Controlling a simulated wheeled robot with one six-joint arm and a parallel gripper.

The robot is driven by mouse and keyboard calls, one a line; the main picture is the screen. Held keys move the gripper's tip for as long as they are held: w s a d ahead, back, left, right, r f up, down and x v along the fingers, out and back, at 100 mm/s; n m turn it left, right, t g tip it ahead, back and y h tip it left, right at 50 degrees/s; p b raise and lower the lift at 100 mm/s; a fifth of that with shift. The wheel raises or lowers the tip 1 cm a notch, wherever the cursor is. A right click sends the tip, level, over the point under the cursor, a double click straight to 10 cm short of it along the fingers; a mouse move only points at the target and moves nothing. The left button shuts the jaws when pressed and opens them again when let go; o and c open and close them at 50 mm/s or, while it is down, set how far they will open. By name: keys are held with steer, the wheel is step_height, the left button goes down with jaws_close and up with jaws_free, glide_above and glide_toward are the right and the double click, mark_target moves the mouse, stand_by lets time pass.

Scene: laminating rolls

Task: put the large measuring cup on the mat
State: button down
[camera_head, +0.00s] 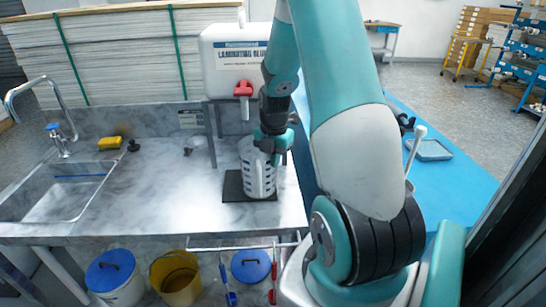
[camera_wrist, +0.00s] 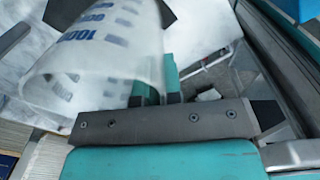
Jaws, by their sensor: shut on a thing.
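The large measuring cup (camera_head: 256,174) is translucent white with dark blue markings. It is upright over the dark mat (camera_head: 231,188) on the grey marble counter; its base appears to rest on the mat, though a tiny gap cannot be ruled out. My gripper (camera_head: 272,147) is at the cup's upper right side, shut on it. In the wrist view the cup (camera_wrist: 95,45) fills the upper left, with its open rim towards the camera. The teal fingertips (camera_wrist: 157,88) are at its wall or handle; the exact contact is partly hidden.
A white glue tank (camera_head: 226,62) with a red tap (camera_head: 243,89) stands behind the cup. A sink (camera_head: 65,195) and yellow sponge (camera_head: 110,143) are on the left. A blue table (camera_head: 445,185) with a tray (camera_head: 430,150) is on the right. Buckets (camera_head: 175,278) stand below the counter's front edge.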

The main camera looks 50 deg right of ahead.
steer(key=shift+f, duration=0.25)
steer(key=c, duration=1.3)
jaws_free()
steer(key=shift+r, duration=0.1)
steer(key=shift+s+r+b, duration=0.1)
steer(key=shift+r+b, duration=0.4)
steer(key=shift+r, duration=3.45)
